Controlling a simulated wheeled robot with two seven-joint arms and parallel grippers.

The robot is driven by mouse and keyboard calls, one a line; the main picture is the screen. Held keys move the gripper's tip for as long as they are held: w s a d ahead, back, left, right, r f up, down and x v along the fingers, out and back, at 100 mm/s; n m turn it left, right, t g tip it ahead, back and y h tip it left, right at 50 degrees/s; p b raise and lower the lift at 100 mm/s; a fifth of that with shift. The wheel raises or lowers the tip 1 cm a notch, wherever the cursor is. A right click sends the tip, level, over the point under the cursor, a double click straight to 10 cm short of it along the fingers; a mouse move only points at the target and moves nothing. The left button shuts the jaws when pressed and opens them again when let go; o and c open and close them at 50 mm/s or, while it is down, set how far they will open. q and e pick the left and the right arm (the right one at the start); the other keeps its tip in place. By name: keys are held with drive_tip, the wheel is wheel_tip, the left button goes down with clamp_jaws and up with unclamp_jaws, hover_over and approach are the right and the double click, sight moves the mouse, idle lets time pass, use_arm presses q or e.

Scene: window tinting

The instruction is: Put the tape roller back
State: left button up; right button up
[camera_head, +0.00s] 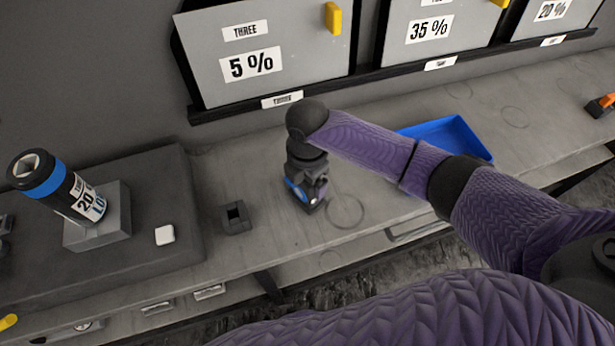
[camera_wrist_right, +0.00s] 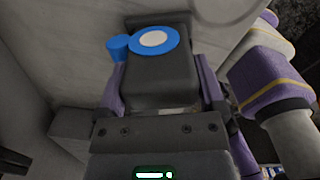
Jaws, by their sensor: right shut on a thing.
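My right gripper (camera_head: 314,188) points down at the middle of the workbench and is shut on the tape roller (camera_head: 294,189). In the head view the gripper hides most of the roller; a blue part shows at its left side. In the right wrist view the tape roller (camera_wrist_right: 156,84) is a dark block with a blue disc with a white centre at its far end. The purple fingers sit on both sides of the block. I cannot tell whether it touches the bench. My left gripper is not in view.
A small dark square holder (camera_head: 236,220) stands left of my right gripper. Farther left, a dark mat (camera_head: 150,200) carries a white block and a labelled film roll (camera_head: 62,190) in a grey stand. A blue tray (camera_head: 455,135) lies behind my right arm. Labelled grey boxes (camera_head: 290,60) line the back.

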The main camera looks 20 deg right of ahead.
drive_tip(key=o, duration=1.1)
drive_tip(key=shift+f, duration=0.1)
drive_tip(key=shift+o, duration=0.2)
wheel_tip(320, 180, up, 12)
drive_tip(key=p, duration=0.3)
drive_tip(key=shift+p, duration=0.4)
drive_tip(key=shift+r, duration=0.2)
